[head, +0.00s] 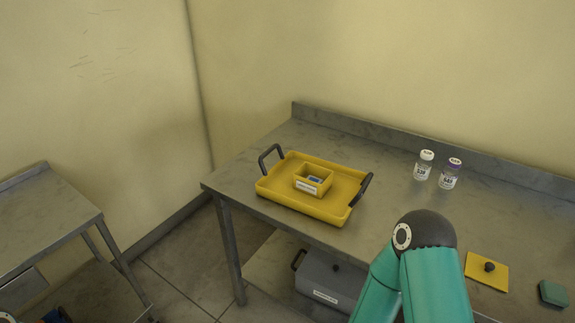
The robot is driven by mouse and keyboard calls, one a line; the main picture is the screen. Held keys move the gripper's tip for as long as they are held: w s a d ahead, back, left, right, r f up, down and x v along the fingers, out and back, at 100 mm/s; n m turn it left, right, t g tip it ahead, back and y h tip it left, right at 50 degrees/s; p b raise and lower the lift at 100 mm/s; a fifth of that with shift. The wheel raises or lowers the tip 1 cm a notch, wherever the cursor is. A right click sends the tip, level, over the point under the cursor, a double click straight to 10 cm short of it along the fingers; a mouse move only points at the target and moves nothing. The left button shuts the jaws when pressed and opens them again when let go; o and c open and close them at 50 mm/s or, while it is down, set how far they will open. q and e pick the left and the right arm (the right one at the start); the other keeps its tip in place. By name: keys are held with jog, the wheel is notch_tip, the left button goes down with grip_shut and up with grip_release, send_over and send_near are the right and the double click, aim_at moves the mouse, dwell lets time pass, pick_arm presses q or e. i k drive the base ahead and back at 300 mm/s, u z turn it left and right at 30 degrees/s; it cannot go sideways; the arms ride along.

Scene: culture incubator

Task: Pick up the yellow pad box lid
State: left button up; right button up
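Neither gripper shows.
Two labelled vials (423,171) (449,179) stand near the table's back edge. A green block (553,293) lies right of the lid. A grey lidded box (325,282) sits on the lower shelf. Another metal table (45,220) stands at left. The tabletop between tray and vials is clear.

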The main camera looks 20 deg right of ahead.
aim_at(482, 270)
jog(key=u, duration=1.05)
jog(key=i, duration=0.15)
jog(key=z, duration=2.95)
jog(key=k, duration=0.75)
jog(key=z, duration=0.2)
jog(key=i, duration=0.75)
jog(key=u, duration=0.1)
